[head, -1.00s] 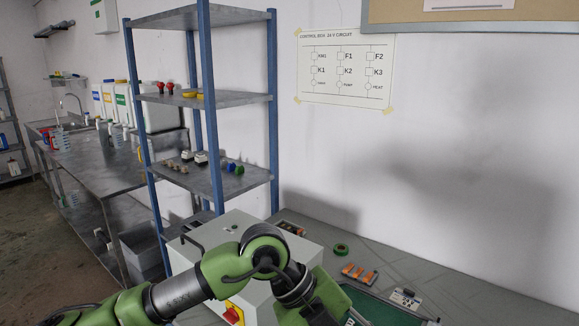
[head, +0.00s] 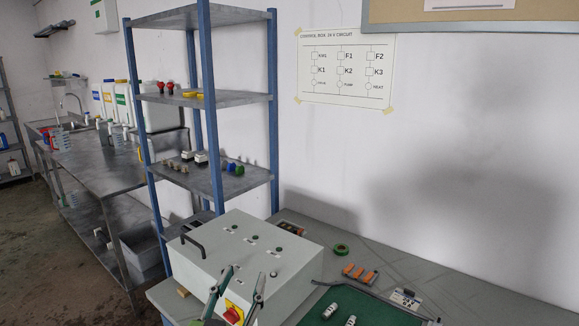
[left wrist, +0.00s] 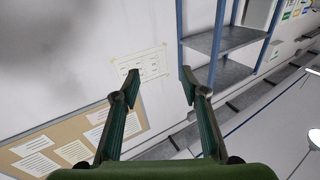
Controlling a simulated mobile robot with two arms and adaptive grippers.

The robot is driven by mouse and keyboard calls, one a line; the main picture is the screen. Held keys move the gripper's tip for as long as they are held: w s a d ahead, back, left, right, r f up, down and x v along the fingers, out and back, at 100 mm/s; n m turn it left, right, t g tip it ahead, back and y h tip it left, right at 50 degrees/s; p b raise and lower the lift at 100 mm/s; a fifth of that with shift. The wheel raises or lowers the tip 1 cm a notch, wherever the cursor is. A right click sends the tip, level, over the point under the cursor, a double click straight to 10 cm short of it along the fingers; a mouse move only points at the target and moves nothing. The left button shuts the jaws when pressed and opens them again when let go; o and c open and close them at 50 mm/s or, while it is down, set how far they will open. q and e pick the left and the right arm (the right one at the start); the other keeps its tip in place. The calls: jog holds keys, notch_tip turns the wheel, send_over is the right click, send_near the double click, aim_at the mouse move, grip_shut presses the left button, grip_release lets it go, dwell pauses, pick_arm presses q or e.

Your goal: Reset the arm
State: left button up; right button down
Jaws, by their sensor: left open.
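My left gripper (head: 244,274) is at the bottom of the head view, in front of the light grey control box (head: 280,265), with its two green fingers pointing up. The fingers are spread apart with nothing between them. In the left wrist view the left gripper (left wrist: 160,78) is also open and empty, facing the wall and shelf. Most of my left arm is out of the head view. My right gripper is in neither view.
The grey bench (head: 455,295) carries a green mat (head: 385,314), orange-topped parts (head: 360,273) and a green tape roll (head: 341,249). A blue-post shelf (head: 228,185) stands behind the control box. A circuit sheet (head: 345,70) hangs on the wall.

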pick_arm(q)
jog(key=s+a+f+g+y, duration=0.1)
jog(key=s+a+f+g, duration=0.2)
jog(key=s+f, duration=0.35)
jog(key=s+a+f+n+g+y, duration=0.1)
jog(key=s+a+f+g, duration=0.3)
jog(key=f, duration=0.5)
jog(key=s+a+f+g+y, duration=0.1)
jog(key=s+a+f+g, duration=0.2)
jog(key=s+f, duration=0.35)
jog(key=s+a+f+g, duration=0.1)
jog(key=s+f+g, duration=0.6)
jog(key=s, duration=0.6)
notch_tip(320, 180, down, 28)
jog(key=s, duration=0.1)
jog(key=s+a+f+m, duration=0.1)
jog(key=s+a+f, duration=0.2)
jog(key=s+f, duration=1.2)
jog(key=shift+s+g, duration=0.4)
jog(key=shift+s, duration=0.65)
